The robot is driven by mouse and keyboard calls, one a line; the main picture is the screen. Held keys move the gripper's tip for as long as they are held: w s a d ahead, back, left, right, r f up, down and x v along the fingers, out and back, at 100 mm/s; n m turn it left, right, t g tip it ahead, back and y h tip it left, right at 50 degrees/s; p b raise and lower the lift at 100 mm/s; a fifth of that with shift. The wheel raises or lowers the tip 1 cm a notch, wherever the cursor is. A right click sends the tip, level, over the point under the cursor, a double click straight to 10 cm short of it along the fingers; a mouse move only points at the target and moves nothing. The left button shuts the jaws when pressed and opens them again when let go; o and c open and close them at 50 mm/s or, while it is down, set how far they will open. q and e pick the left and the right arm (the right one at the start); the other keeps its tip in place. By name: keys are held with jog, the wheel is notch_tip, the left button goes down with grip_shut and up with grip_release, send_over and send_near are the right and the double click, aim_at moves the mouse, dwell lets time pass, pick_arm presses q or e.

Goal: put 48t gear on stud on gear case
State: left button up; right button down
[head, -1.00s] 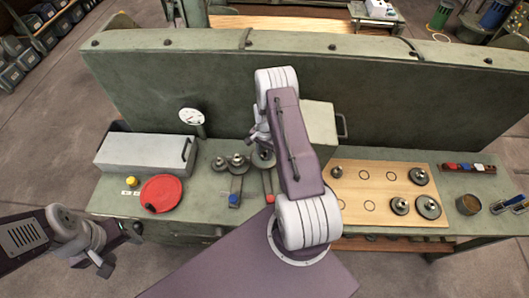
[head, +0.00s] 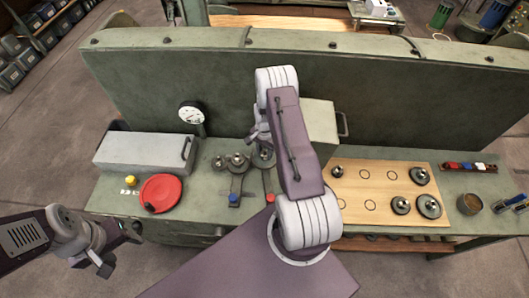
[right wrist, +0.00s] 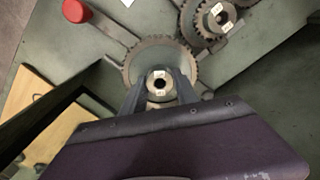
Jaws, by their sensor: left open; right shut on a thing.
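The held gear (right wrist: 148,52) is a dark grey toothed disc with a pale hub. In the right wrist view, my right gripper (right wrist: 161,82) is shut on that hub. In the head view the gear (head: 263,160) is partly hidden by my right arm, over the green deck at the red-knobbed lever. The stud under it is hidden, and I cannot tell whether the gear is seated on it. A second toothed gear (right wrist: 208,18) lies right beside it, their rims close or touching. My left gripper (head: 106,268) is open and empty, at the lower left, off the bench.
A red-knobbed lever (right wrist: 75,10) reaches beside the held gear; a blue-knobbed one (head: 234,198) stands left of it. A red disc (head: 161,192), a grey box (head: 145,153) and a gauge (head: 191,114) are at left. A wooden board (head: 350,202) with several gears lies at right.

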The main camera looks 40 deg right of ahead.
jog(key=shift+f, duration=0.1)
dwell(0.3)
jog(key=shift+f+b, duration=0.35)
jog(key=shift+b, duration=0.15)
jog(key=shift+f+b, duration=0.45)
jog(key=shift+b, duration=0.05)
dwell(0.8)
jog(key=shift+f+b, duration=0.35)
jog(key=shift+f, duration=0.1)
jog(key=c, duration=1.1)
grip_release()
jog(key=shift+o, duration=1.2)
